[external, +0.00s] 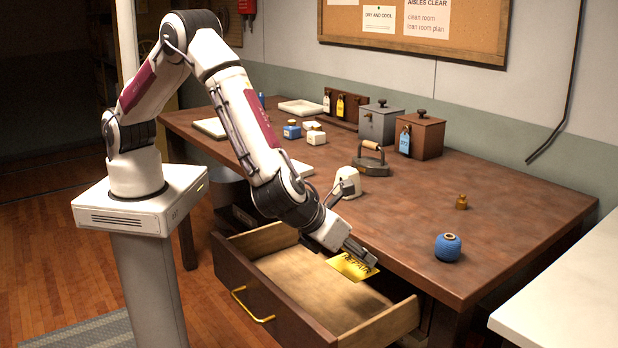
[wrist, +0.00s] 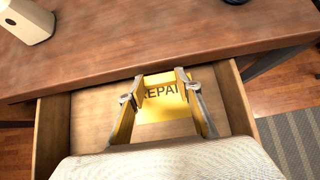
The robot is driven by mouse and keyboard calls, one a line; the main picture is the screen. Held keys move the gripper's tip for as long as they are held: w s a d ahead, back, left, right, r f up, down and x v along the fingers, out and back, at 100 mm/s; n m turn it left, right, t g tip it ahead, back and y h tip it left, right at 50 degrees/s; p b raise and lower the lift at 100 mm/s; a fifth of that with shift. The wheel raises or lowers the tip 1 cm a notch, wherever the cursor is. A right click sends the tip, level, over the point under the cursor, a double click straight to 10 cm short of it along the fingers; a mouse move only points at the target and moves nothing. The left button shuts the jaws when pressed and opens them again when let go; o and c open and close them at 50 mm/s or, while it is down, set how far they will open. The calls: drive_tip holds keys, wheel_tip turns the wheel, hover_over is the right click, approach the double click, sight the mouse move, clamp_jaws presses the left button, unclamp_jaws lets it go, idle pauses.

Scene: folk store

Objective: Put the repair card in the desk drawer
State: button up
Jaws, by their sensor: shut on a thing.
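The yellow repair card (external: 352,267) is held by my gripper (external: 369,256) over the open desk drawer (external: 258,318). In the wrist view my gripper (wrist: 160,92) has its two fingers on either side of the card (wrist: 163,106), and part of its lettering shows between them. The drawer (wrist: 52,125) is pulled out from the desk, and its bare wooden floor shows around the card. I cannot tell how far the card is above the drawer floor.
The brown desk (external: 500,215) lies just behind the drawer. On it stand a blue spool (external: 448,248), a small brass weight (external: 461,202), a flat iron (external: 371,160), a white device (external: 346,184) and two lidded boxes (external: 425,137). A white counter (external: 575,300) is at right.

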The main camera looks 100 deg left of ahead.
drive_tip(key=shift+f, duration=2.95)
drive_tip(key=shift+f, duration=2.25)
drive_tip(key=shift+f, duration=0.1)
drive_tip(key=o, duration=0.9)
drive_tip(key=shift+d+r, duration=0.1)
drive_tip(key=shift+r, duration=0.1)
drive_tip(key=v, duration=1.1)
drive_tip(key=shift+s+d+r, duration=0.2)
drive_tip(key=shift+s+r, duration=0.05)
drive_tip(key=shift+r, duration=0.05)
